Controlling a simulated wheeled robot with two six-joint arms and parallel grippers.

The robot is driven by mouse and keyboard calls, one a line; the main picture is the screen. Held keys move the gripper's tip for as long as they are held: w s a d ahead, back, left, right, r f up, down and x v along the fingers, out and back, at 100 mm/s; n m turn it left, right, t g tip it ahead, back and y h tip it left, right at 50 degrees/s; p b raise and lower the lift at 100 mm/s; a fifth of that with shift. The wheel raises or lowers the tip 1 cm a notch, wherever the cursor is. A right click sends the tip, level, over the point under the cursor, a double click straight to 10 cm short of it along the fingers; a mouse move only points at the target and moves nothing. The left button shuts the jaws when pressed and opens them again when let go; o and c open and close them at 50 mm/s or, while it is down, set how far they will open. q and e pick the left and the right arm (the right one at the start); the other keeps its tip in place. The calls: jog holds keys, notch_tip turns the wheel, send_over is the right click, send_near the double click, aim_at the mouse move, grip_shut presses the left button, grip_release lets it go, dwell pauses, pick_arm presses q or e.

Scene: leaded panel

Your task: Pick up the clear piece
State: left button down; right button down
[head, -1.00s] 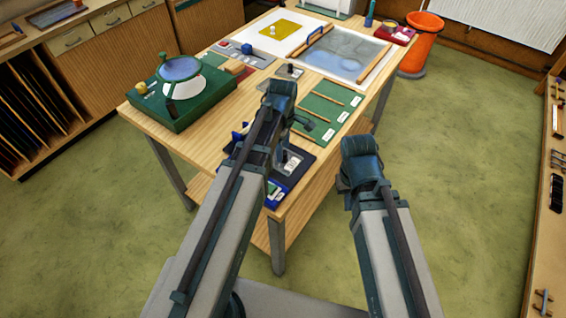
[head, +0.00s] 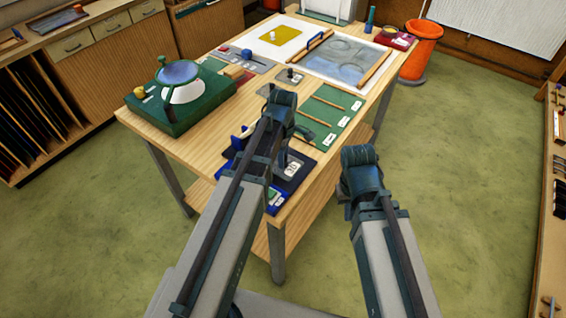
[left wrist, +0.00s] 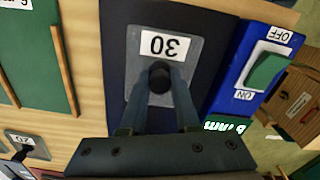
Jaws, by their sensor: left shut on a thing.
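A clear, faintly blue pane (head: 348,59) with round marks lies on a white sheet at the back of the table, between wooden strips. My left gripper (head: 284,152) reaches down over a dark mat at the table's near end. In the left wrist view its fingers (left wrist: 160,92) are shut on a black knob (left wrist: 160,74). The knob stands on a grey plate (left wrist: 190,62) labelled 30, which rests on the dark mat. The left gripper is well apart from the clear pane. My right gripper hangs beyond the table's right edge; its fingers are hidden.
A blue switch box (left wrist: 239,78) marked ON and OFF adjoins the dark mat. A green mat (head: 334,113) with wooden strips lies behind it. A green base (head: 180,115) with a round device stands on the left. An orange bin (head: 419,52) stands beside the far right corner.

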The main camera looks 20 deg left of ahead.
pick_arm(q)
jog(key=shift+r, duration=0.25)
pick_arm(e)
jog(key=shift+r, duration=0.2)
